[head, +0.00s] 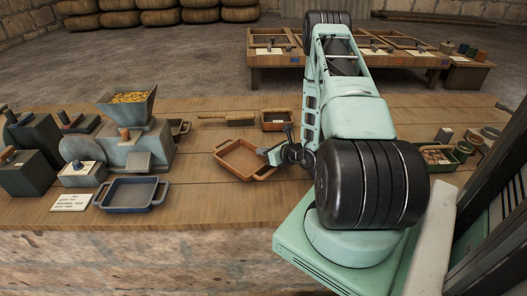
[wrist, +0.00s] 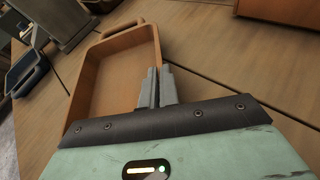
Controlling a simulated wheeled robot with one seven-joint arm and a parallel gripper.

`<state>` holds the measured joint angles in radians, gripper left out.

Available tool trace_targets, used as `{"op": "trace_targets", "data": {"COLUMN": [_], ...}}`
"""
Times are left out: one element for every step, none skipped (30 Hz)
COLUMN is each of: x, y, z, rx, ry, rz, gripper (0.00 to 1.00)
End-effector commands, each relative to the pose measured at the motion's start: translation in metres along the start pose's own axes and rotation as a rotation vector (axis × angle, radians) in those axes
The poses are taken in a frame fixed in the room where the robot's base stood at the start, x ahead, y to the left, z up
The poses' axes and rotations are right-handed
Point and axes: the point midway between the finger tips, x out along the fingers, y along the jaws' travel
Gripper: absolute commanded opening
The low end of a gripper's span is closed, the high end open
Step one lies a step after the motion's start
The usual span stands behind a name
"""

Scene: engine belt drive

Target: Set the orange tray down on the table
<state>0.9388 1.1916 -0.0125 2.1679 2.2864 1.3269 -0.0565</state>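The orange tray (head: 231,168) is over the middle of the wooden table (head: 205,207) in the head view, turned at an angle and empty. In the wrist view the tray (wrist: 88,78) fills the upper left, with one handle at its far end. My gripper (head: 266,154) is at the tray's right side. In the wrist view its two fingers (wrist: 158,88) are close together on the tray's right wall. I cannot tell for certain whether the tray's underside touches the table; the fingers hide part of the near right wall.
A grinder-like machine with a hopper (head: 133,108) and a blue tray (head: 131,193) stand on the left. A brush (head: 227,119) and a small brown tray (head: 277,122) lie behind. A green bin (head: 437,157) is at the right. Bare table lies in front of the orange tray.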

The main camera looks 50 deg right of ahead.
Motion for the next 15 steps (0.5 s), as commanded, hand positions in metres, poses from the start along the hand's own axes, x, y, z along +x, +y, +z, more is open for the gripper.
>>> {"op": "trace_targets", "data": {"x": [0.0, 0.0, 0.0001, 0.0004, 0.0008, 0.0015, 0.0014, 0.001, 0.0009, 0.0009, 0.0009, 0.0009, 0.0009, 0.0009, 0.0009], "y": [0.0, 0.0001, 0.0, -0.0001, -0.0002, -0.0004, -0.0004, -0.0003, -0.0002, -0.0002, -0.0002, -0.0002, -0.0002, -0.0002, -0.0002], "z": [0.0005, 0.0005, 0.0001, -0.0006, -0.0018, -0.0032, -0.0034, -0.0024, -0.0023, -0.0023, -0.0023, -0.0022, -0.0022, -0.0022, -0.0022], "rx": [0.0, 0.0, 0.0, 0.0, 0.0, 0.0, 0.0, 0.0, 0.0, 0.0, 0.0, 0.0, 0.0, 0.0, 0.0], "ry": [-0.001, -0.001, -0.001, -0.001, -0.001, -0.001, 0.0, 0.0, 0.0, 0.0, 0.0, 0.0, 0.0, 0.0, 0.0], "rz": [0.0, 0.0, 0.0, 0.0, 0.0, 0.0, 0.0, 0.0, 0.0, 0.0, 0.0, 0.0, 0.0, 0.0, 0.0], "gripper": [0.0, 0.0, 0.0, 0.0, 0.0, 0.0, 0.05, 0.14, 0.24, 0.24, 0.24, 0.24, 0.24, 0.24, 0.24]}}
